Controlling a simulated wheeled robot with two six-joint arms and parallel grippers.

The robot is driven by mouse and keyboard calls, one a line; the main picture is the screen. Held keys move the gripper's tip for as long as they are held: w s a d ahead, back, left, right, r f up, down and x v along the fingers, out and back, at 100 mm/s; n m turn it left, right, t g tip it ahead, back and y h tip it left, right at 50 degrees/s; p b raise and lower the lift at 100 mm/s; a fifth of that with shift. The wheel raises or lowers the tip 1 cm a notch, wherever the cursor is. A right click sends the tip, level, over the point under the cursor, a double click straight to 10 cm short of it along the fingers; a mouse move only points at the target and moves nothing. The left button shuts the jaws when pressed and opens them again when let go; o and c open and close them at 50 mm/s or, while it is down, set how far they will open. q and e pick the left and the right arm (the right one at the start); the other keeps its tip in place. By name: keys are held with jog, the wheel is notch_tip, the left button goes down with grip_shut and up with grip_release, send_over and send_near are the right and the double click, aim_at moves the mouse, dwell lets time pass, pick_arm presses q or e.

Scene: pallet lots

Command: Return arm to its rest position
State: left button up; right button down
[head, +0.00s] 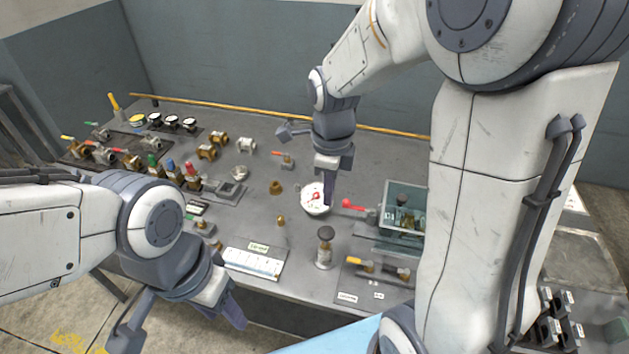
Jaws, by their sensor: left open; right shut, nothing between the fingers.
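My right arm comes in from the upper right and reaches over the middle of the grey table (225,150). Its gripper (328,200) points down, shut and empty, just above or beside a round white gauge (313,200) with a red mark; I cannot tell whether they touch. My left arm comes in from the left. Its gripper (185,338) is open and empty, low at the table's front edge, over the floor.
A teal bin (404,190) and a red-handled valve (354,206) stand right of the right gripper. A dark-capped cylinder (325,249) and a white labelled tray (252,264) are near the front edge. Several valves and gauges crowd the left back. A yellow rail (230,107) runs behind.

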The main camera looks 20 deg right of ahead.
jog(key=s+a+n, duration=0.6)
jog(key=s+n, duration=0.3)
jog(key=n, duration=0.7)
jog(key=s+a+r+n+y, duration=0.1)
jog(key=s+a+n, duration=0.6)
jog(key=n, duration=0.9)
jog(key=shift+s+r, duration=0.3)
jog(key=shift+s, duration=0.75)
